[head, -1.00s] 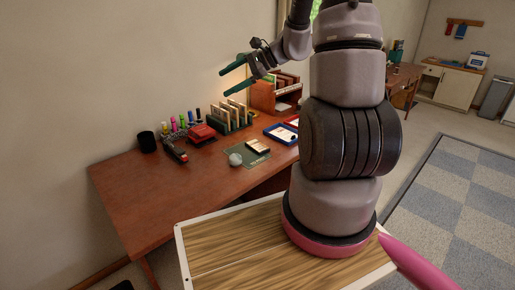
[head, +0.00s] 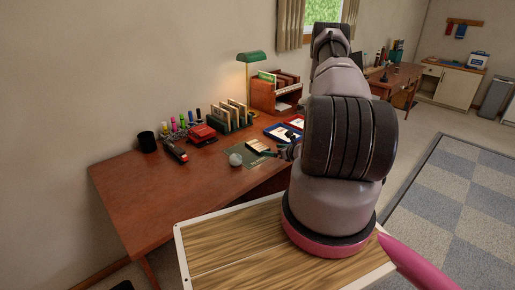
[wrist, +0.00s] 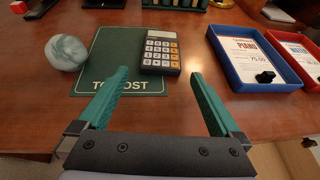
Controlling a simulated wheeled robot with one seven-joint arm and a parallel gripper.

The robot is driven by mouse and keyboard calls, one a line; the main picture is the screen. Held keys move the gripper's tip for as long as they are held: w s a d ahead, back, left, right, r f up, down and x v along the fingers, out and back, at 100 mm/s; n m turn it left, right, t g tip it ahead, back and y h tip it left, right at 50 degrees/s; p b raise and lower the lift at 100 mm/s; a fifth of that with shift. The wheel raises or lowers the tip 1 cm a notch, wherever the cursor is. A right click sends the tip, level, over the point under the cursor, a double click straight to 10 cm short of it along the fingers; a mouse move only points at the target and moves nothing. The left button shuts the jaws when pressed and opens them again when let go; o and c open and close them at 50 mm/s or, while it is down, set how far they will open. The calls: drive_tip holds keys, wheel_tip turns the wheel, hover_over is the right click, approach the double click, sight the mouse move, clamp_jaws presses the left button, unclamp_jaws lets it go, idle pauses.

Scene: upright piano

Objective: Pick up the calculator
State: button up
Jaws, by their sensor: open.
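The calculator (wrist: 160,50) lies flat in the wrist view, dark with pale and orange keys, on the right part of a green mat (wrist: 103,62) lettered "TO POST". It also shows small in the head view (head: 258,146). My gripper (wrist: 160,88) is open and empty, its two green fingers spread apart. In the wrist view the fingertips point toward the calculator and appear just short of its near edge, one on either side of its line. In the head view my gripper (head: 276,152) is low by the desk's front edge, partly hidden by my arm.
A round pale stone-like ball (wrist: 66,52) sits at the mat's left. A blue tray (wrist: 252,70) with a piano price card stands to the right. Behind are a file rack (head: 232,115) and a red object (head: 202,135). The desk's left part (head: 140,190) is clear.

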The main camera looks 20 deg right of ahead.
sight(262, 148)
drive_tip(key=x, duration=0.8)
drive_tip(key=shift+w, duration=0.25)
drive_tip(key=c, duration=1.2)
drive_tip(key=shift+o, duration=0.2)
drive_tip(key=shift+r, duration=0.1)
